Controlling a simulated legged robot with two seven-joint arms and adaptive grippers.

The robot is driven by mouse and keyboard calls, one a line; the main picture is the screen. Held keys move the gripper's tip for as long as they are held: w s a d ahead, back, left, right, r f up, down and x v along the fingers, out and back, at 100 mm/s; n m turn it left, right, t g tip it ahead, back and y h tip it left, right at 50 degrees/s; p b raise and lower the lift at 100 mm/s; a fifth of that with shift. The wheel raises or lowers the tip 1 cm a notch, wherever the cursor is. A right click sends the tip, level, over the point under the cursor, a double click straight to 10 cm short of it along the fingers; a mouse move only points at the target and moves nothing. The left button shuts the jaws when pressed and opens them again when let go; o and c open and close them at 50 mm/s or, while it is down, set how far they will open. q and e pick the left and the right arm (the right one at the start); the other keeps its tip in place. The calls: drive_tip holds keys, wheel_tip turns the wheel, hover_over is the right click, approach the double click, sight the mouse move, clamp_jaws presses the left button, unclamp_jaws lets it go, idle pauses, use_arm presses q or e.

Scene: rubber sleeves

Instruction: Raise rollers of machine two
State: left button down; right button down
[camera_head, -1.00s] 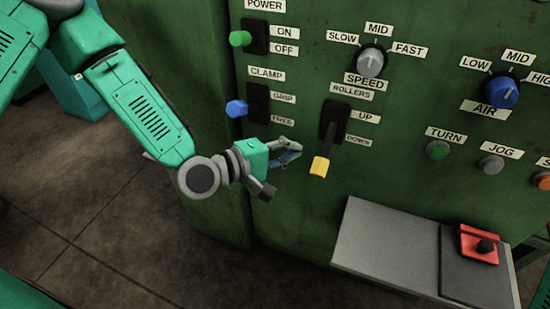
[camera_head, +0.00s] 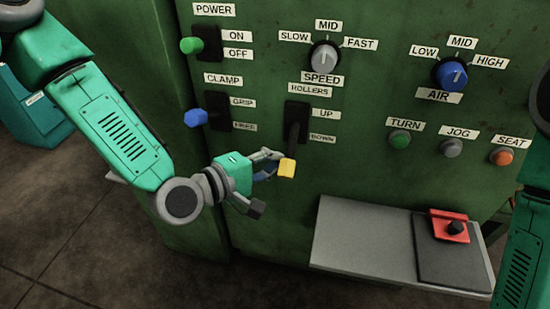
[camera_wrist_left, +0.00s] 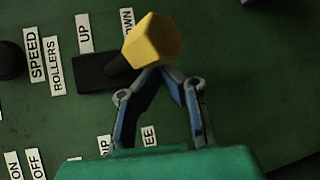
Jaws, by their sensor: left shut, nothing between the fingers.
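The rollers lever has a yellow tip (camera_head: 287,168) and a dark shaft, set in a black slot plate (camera_head: 297,116) under the ROLLERS label. The lever points downward, its tip below the DOWN label. My left gripper (camera_head: 274,158) is shut and empty, just left of the yellow tip in the head view. In the left wrist view the fingertips (camera_wrist_left: 163,72) meet under the yellow tip (camera_wrist_left: 153,42), which overlaps them. I cannot tell whether they touch it. Of my right side only a green arm part shows at the right edge; its gripper is out of view.
The blue clamp lever (camera_head: 196,118) and green power lever (camera_head: 192,45) stick out to the left. Speed (camera_head: 324,57) and air (camera_head: 451,75) knobs sit higher right.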

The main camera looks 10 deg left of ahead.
sight(293, 155)
use_arm(q)
drive_tip(key=r+n+g+p, duration=0.1)
drive_tip(key=r+g+p, duration=0.1)
drive_tip(key=p, duration=0.4)
drive_tip(key=s+r+n+g+y+p, duration=0.1)
drive_tip(key=r+g+p, duration=0.1)
drive_tip(key=g+p, duration=0.2)
drive_tip(key=r+n+g+y+p, duration=0.1)
drive_tip(key=r+n+g+p, duration=0.1)
drive_tip(key=p, duration=0.7)
drive_tip(key=shift+s+r+g+p, duration=0.25)
drive_tip(key=shift+r+g+p, duration=0.05)
drive_tip(key=shift+r+g, duration=0.15)
drive_tip(key=shift+w+r+p, duration=0.1)
drive_tip(key=shift+r+p, duration=0.65)
drive_tip(key=shift+r, duration=0.05)
drive_tip(key=v, duration=1.2)
